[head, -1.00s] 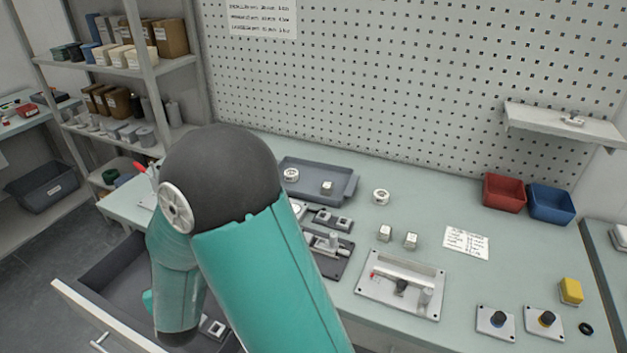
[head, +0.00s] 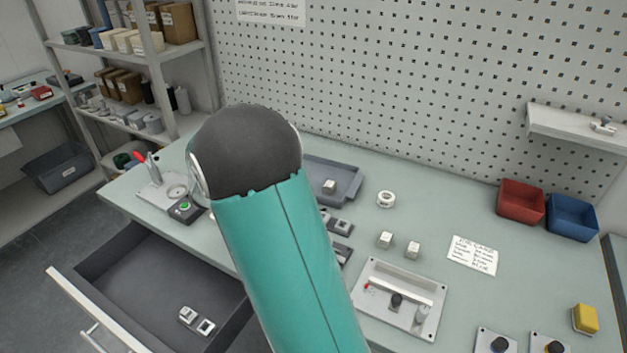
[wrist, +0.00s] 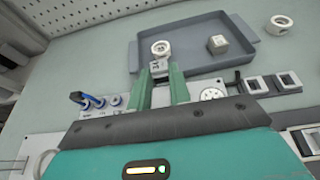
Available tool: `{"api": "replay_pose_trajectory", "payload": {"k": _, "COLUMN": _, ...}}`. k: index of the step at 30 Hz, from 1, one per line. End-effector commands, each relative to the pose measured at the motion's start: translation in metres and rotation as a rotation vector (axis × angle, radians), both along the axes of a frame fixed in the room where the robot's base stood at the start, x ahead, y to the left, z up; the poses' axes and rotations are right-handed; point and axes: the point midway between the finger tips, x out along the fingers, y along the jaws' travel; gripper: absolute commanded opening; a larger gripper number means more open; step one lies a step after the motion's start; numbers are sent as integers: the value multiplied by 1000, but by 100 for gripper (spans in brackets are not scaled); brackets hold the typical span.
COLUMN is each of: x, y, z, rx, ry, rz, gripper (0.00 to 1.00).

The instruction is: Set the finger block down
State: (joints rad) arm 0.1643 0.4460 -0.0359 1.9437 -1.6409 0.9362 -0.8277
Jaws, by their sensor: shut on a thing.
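My gripper (wrist: 160,76), with two green fingers, is shut on the finger block (wrist: 158,66), a small grey piece between the fingertips in the wrist view. The block is just in front of or over the near edge of the grey tray (wrist: 205,70); whether it touches anything is unclear. A white ring (wrist: 162,48) lies in the tray just beyond the fingertips, with a pale cube (wrist: 217,43) to its right. In the head view my arm hides the gripper and block; the tray (head: 347,196) shows partly behind it.
Right of the gripper are a dark fixture with square sockets (wrist: 259,85) and a round disc. Blue-handled parts (wrist: 90,100) stand to its left. An open drawer (head: 130,285) holds two small blocks. A white ring (head: 386,199) and two cubes stand on the bench right of the tray.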

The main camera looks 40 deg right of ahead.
Motion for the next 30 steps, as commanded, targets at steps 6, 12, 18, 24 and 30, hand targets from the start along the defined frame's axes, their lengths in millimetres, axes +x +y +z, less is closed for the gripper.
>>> {"api": "replay_pose_trajectory", "payload": {"k": 6, "x": -20, "y": -67, "z": 32, "rx": -2, "ry": -1, "rz": -286, "gripper": 0}}
{"api": "replay_pose_trajectory", "payload": {"k": 12, "x": -25, "y": -94, "z": 32, "rx": 1, "ry": 2, "rz": -344, "gripper": 0}}
{"api": "replay_pose_trajectory", "payload": {"k": 18, "x": -23, "y": -139, "z": 12, "rx": 1, "ry": 2, "rz": -344, "gripper": 0}}
{"api": "replay_pose_trajectory", "payload": {"k": 24, "x": -21, "y": -181, "z": -13, "rx": 2, "ry": 4, "rz": -341, "gripper": 0}}
{"api": "replay_pose_trajectory", "payload": {"k": 30, "x": -19, "y": -206, "z": -45, "rx": 2, "ry": 3, "rz": -339, "gripper": 0}}
